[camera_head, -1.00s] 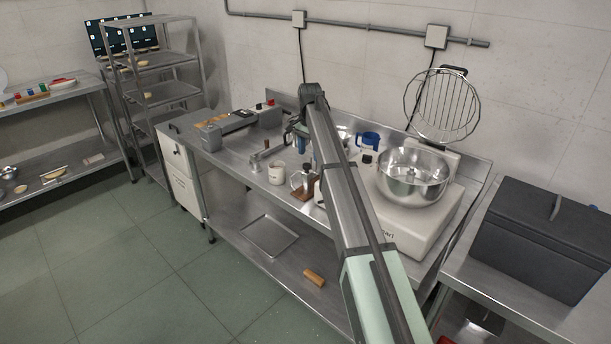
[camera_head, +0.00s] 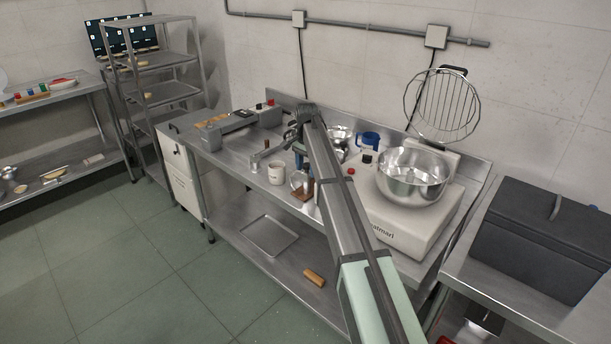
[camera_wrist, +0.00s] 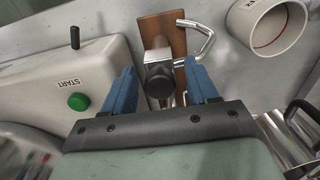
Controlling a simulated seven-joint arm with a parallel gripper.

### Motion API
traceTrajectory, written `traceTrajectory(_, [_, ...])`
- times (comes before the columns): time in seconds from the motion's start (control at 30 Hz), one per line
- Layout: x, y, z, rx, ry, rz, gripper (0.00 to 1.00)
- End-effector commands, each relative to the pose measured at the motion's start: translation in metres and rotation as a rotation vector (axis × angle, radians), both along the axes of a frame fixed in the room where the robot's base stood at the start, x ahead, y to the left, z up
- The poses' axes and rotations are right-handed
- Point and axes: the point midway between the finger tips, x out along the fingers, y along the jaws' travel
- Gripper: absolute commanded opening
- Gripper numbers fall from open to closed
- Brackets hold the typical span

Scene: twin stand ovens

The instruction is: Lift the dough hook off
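The dough hook is a bent metal rod with a dark squared hub (camera_wrist: 160,80). It is at a brown wooden stand (camera_wrist: 163,32); its curved rod (camera_wrist: 203,38) shows beside the stand. In the head view the wooden stand (camera_head: 303,188) is on the steel table, left of the mixer. My gripper (camera_wrist: 160,88) has two blue fingers, open, one on each side of the hub, with gaps visible. In the head view my gripper (camera_head: 298,158) is above the stand, partly hidden by my arm. How the hook rests on the stand is hidden.
A white mug (camera_head: 277,174) stands close left of the stand. The mixer (camera_head: 402,228) with its steel bowl (camera_head: 411,186) and raised wire guard (camera_head: 442,106) is to the right. A green START button (camera_wrist: 78,101) is near my left finger. A blue jug (camera_head: 368,139) stands behind.

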Motion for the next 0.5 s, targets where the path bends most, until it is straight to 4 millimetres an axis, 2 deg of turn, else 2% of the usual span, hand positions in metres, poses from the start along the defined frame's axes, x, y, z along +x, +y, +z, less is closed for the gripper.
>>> traceTrajectory(0.07, [0.0000,0.0000,0.0002,0.000,0.000,0.000,0.50])
traceTrajectory(0.5, [0.0001,-0.0001,0.0004,0.000,0.000,0.000,0.08])
